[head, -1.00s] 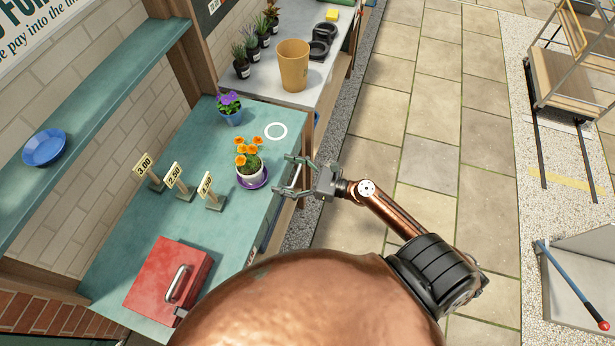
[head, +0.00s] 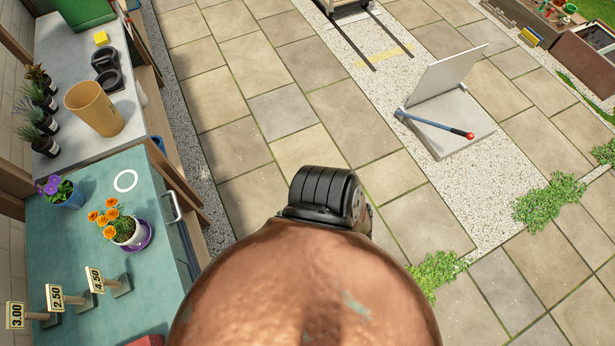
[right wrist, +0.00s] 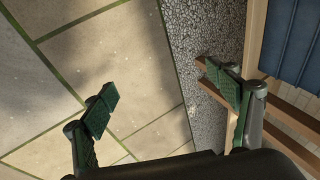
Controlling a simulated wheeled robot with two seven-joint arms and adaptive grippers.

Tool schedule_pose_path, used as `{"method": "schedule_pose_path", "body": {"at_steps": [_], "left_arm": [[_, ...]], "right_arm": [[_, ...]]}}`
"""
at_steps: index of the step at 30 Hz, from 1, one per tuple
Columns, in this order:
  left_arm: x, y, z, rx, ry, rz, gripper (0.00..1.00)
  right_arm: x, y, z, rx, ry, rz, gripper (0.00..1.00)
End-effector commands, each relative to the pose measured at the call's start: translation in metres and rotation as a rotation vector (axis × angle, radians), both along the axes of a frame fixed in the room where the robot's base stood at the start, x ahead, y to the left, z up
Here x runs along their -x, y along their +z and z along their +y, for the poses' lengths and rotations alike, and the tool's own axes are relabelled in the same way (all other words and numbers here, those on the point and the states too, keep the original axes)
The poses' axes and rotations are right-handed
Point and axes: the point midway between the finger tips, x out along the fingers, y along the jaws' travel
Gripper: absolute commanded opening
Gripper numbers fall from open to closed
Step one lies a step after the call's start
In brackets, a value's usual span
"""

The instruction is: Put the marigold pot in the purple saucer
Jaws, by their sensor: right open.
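The marigold pot (head: 126,233), white with orange flowers, stands on the purple saucer (head: 147,241) on the green counter at the left of the head view. It looks upright, with the saucer's rim showing round its lower right side. Whether it is fully seated cannot be told. My right gripper (right wrist: 160,98) shows in the right wrist view, its two green-padded fingers wide apart with nothing between them. It is over the paving beside the counter, away from the pot. The head view shows only part of my arm. My left gripper is in no view.
A blue pot of purple flowers (head: 69,194) and a white ring (head: 125,181) are near the marigold. Price signs (head: 60,298) stand in front. A tan pot (head: 95,108) and small dark pots (head: 44,146) are on the grey counter. Paving (head: 280,110) at right is open.

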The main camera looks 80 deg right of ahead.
Motion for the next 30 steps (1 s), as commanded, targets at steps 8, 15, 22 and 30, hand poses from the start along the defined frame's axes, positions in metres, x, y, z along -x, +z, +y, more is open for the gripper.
{"method": "schedule_pose_path", "body": {"at_steps": [8,15,22,30], "left_arm": [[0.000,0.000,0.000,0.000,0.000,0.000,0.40],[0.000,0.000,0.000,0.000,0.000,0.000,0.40],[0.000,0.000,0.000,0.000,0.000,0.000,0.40],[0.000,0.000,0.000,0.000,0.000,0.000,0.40]], "right_arm": [[0.183,-0.085,0.050,0.333,0.834,0.300,0.81],[0.222,-0.093,0.065,0.374,1.072,0.345,0.81],[0.221,-0.093,0.064,0.374,1.069,0.345,0.81],[0.221,-0.093,0.064,0.373,1.068,0.345,0.81]]}}
